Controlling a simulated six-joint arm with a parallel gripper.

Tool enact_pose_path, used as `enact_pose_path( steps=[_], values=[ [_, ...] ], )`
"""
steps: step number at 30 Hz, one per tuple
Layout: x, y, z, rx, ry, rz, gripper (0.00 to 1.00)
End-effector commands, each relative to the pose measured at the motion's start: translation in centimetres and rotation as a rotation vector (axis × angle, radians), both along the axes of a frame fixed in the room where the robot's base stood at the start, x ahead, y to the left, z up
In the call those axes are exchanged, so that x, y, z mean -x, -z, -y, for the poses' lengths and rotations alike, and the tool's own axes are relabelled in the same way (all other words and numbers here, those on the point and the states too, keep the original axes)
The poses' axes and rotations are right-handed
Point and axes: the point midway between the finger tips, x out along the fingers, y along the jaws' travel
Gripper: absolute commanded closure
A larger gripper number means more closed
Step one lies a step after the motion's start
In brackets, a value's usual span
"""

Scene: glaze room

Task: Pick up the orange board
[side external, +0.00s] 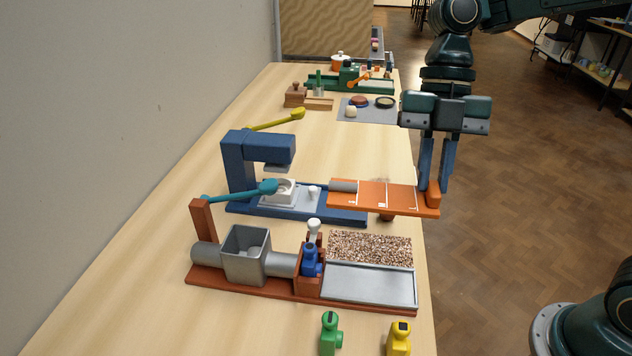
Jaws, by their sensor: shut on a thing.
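The orange board (392,198) lies roughly level in the middle right of the side external view. White lines cross its top, a grey cylinder (343,186) sits at its left end, and an upright orange block stands at its right end. My gripper (436,188) points down from above, its two blue fingers shut on this right end block. The board overlaps the right end of the blue press base (345,217) in the picture. I cannot tell whether it is touching anything below.
A blue press (240,165) with a teal lever (240,191) stands left of the board. In front is a brown-based machine (240,287) with a grey tray (370,284). Green (330,335) and yellow (399,338) pieces stand nearest. The table's right edge is close to my gripper.

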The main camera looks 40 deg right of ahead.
Motion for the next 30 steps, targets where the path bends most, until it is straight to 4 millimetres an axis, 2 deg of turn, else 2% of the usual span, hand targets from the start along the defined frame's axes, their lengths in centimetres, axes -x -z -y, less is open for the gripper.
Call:
enact_pose_path(
  steps=[7,24,30],
  values=[
    [0.01,-0.63,0.04,0.001,-0.001,0.002,1.0],
    [0.0,-0.64,0.06,0.001,-0.001,0.002,1.0],
    [-0.91,-0.55,0.76,0.001,0.002,0.0,1.0]
  ],
)
